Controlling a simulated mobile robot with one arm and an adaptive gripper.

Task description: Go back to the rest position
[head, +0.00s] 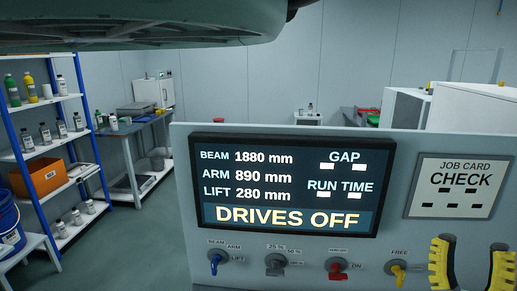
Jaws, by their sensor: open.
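The panel's screen (288,185) reads BEAM 1880 mm, ARM 890 mm, LIFT 280 mm and DRIVES OFF. Below it are a blue knob (215,263), a grey knob (276,265), a red knob (338,270) and a yellow knob (397,272). The gripper's base is out of frame.
A blue-framed shelf (42,97) with bottles and an orange box (38,180) stands at the left. A blue bucket (9,222) is at the left edge. A workbench (140,125) stands behind. Floor (130,240) is clear between shelf and panel.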

